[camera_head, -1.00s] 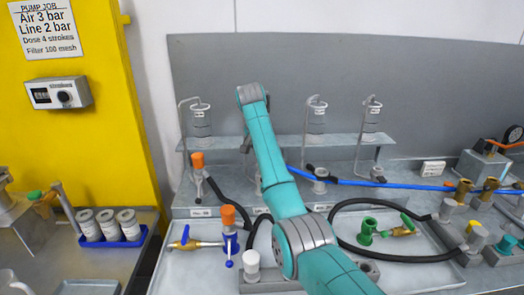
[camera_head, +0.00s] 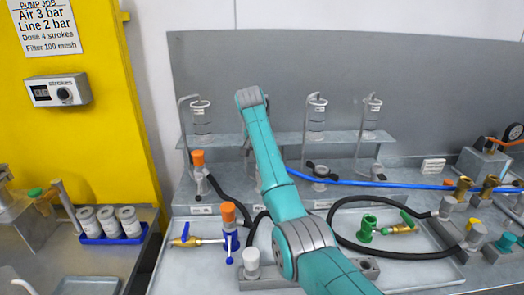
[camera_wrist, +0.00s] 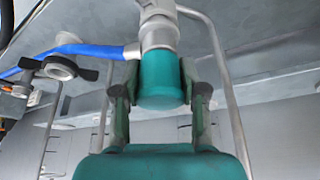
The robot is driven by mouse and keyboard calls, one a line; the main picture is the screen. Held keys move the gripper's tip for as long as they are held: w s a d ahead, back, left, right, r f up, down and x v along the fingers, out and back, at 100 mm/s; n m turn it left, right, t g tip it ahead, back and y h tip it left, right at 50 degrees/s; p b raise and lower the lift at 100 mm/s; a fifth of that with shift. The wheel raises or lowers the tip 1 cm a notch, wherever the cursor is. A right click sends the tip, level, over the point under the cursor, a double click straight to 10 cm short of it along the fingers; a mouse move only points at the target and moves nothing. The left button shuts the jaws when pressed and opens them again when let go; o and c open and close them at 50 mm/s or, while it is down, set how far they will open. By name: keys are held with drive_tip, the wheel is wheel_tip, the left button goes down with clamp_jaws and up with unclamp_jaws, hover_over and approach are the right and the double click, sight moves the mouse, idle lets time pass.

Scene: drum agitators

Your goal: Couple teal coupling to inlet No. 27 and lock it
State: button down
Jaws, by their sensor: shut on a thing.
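The teal coupling (camera_wrist: 160,80) is between the two fingers of my gripper (camera_wrist: 160,95) in the wrist view. My gripper is shut on it. A grey metal fitting (camera_wrist: 158,30) stands in line with the coupling, directly above it in that picture. I cannot tell whether they are locked together. The blue hose (camera_wrist: 90,50) meets the grey metal at the left. In the head view my arm hides my gripper and the coupling; the blue hose (camera_head: 380,184) runs off to the right. The inlet number labels are too small to read.
A fitting with black wings (camera_wrist: 62,68) is left of the coupling in the wrist view. Glass cylinders (camera_head: 317,118) hang above the shelf on bent pipes. An orange-capped fitting (camera_head: 198,160), black hoses (camera_head: 390,255) and a green fitting (camera_head: 366,228) are around my arm.

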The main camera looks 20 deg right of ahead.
drive_tip(key=shift+f, duration=0.25)
drive_tip(key=shift+f, duration=0.4)
idle(0.7)
drive_tip(key=c, duration=0.5)
unclamp_jaws()
drive_tip(key=shift+c, duration=0.2)
drive_tip(key=shift+c, duration=0.3)
drive_tip(key=shift+r, duration=5)
